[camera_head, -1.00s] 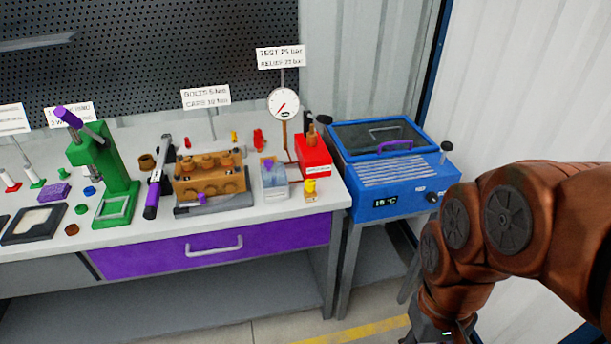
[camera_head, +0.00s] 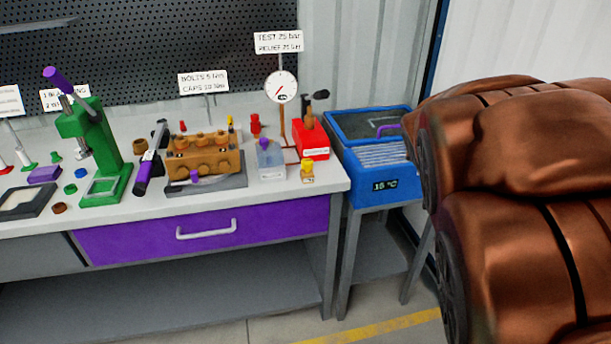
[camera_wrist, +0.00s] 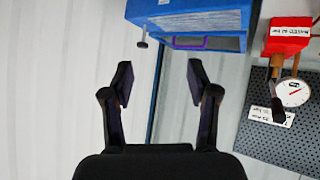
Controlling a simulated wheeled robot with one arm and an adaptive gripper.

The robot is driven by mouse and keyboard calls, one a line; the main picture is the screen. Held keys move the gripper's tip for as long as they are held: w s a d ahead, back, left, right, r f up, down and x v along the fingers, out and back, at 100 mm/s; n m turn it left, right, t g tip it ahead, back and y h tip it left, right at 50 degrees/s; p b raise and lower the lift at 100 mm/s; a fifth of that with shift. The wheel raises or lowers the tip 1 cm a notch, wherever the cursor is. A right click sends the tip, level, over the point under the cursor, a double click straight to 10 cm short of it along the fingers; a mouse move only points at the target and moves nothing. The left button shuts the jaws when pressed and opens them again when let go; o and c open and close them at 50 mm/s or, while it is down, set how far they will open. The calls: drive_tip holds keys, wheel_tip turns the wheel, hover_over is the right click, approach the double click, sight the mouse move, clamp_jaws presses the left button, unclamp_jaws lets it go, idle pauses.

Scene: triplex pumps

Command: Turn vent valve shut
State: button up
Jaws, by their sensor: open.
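No part is labelled as the vent valve, and I cannot tell for certain which one it is. A small yellow fitting (camera_head: 307,170) stands near the bench's front right corner, beside a clear container (camera_head: 270,158) with a purple top. Behind them is a red box (camera_head: 312,140) with a brown fitting and dark lever on top, joined by a pipe to a round gauge (camera_head: 281,87). The red box also shows in the wrist view (camera_wrist: 287,36), turned over. My gripper (camera_wrist: 160,85) is open and empty, with pale wall behind it, apart from the bench parts.
A blue bath (camera_head: 370,185) stands right of the bench and shows ahead of my gripper in the wrist view (camera_wrist: 195,20). A brown pump block (camera_head: 205,155), torque wrench (camera_head: 150,165) and green press (camera_head: 100,150) occupy the bench (camera_head: 130,215). My arm hides the bath's right side.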

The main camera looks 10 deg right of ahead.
sight(307, 161)
drive_tip(key=w+d+r+t+h+b, duration=0.1)
drive_tip(key=w+d+r+t+b, duration=0.1)
drive_tip(key=w, duration=0.3)
drive_tip(key=w+d+r+t+b, duration=0.2)
drive_tip(key=w+t+b, duration=0.1)
drive_tip(key=w, duration=0.1)
drive_tip(key=w+a+n+t+y+b, duration=0.4)
drive_tip(key=w+n+t+b, duration=0.15)
drive_tip(key=w, duration=0.35)
drive_tip(key=w+a+f+n+g+y+b, duration=0.1)
drive_tip(key=a+f+n+g+y+b, duration=0.7)
drive_tip(key=a+f+y, duration=0.9)
drive_tip(key=shift+n+t+h, duration=0.3)
drive_tip(key=shift+n+t, duration=0.05)
drive_tip(key=shift+t, duration=0.5)
drive_tip(key=w+b, duration=0.1)
drive_tip(key=w+a+f+b, duration=0.1)
drive_tip(key=w, duration=0.1)
drive_tip(key=w+a+b, duration=0.1)
drive_tip(key=shift+w+a+f+b, duration=0.15)
drive_tip(key=shift+a+f+b, duration=0.1)
drive_tip(key=shift+b, duration=0.15)
drive_tip(key=shift+x, duration=0.8)
drive_tip(key=shift+r, duration=0.15)
